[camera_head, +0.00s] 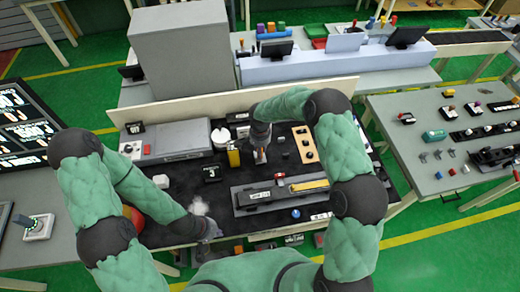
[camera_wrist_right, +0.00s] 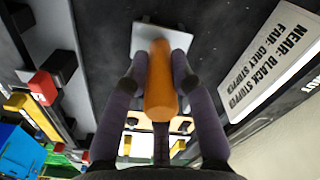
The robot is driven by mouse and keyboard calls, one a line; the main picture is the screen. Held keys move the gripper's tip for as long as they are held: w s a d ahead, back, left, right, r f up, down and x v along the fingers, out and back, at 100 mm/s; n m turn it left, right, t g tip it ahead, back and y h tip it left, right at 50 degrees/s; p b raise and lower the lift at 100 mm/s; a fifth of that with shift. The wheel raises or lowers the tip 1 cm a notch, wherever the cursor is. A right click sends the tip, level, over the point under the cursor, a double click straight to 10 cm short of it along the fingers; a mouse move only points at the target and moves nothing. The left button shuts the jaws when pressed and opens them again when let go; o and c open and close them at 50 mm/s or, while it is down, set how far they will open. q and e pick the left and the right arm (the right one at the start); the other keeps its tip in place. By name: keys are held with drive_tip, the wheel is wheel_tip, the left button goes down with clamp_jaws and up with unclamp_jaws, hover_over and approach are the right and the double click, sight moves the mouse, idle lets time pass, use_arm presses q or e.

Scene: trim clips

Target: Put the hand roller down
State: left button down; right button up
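In the right wrist view the hand roller shows as an orange handle (camera_wrist_right: 160,88) with a pale flat piece (camera_wrist_right: 150,38) beyond its tip. My right gripper (camera_wrist_right: 158,72) has its purple-grey fingers closed on both sides of the handle. In the head view my right gripper (camera_head: 261,148) points down over the back middle of the dark bench mat (camera_head: 180,180); the roller is mostly hidden there. Whether the roller touches the mat is unclear. My left gripper (camera_head: 210,232) is low at the bench's front edge, near a white cloth-like thing (camera_head: 199,206); its fingers are too small to read.
A yellow block (camera_head: 233,158) and a white round container (camera_head: 221,137) stand just left of my right gripper. A grey fixture (camera_head: 250,205) with a yellow strip lies in front. A wooden strip (camera_head: 305,144) with black parts is to the right. A printed stopper label (camera_wrist_right: 272,60) lies nearby.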

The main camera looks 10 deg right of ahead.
use_arm(q)
drive_tip(key=shift+f, duration=0.3)
use_arm(e)
drive_tip(key=o, duration=0.3)
drive_tip(key=shift+s+f, duration=0.3)
drive_tip(key=shift+f, duration=0.2)
drive_tip(key=shift+w, duration=0.1)
drive_tip(key=shift+r, duration=0.15)
use_arm(q)
drive_tip(key=shift+s, duration=0.1)
use_arm(e)
drive_tip(key=shift+w, duration=0.1)
use_arm(q)
drive_tip(key=shift+r+p, duration=0.4)
drive_tip(key=shift+p, duration=0.1)
use_arm(e)
drive_tip(key=shift+w+r, duration=0.1)
drive_tip(key=shift+r, duration=0.3)
use_arm(q)
drive_tip(key=r+p, duration=0.4)
drive_tip(key=shift+w+r, duration=0.2)
drive_tip(key=shift+r, duration=0.15)
use_arm(e)
wheel_tip(320, 180, up, 12)
drive_tip(key=shift+r, duration=0.25)
drive_tip(key=shift+w, duration=0.1)
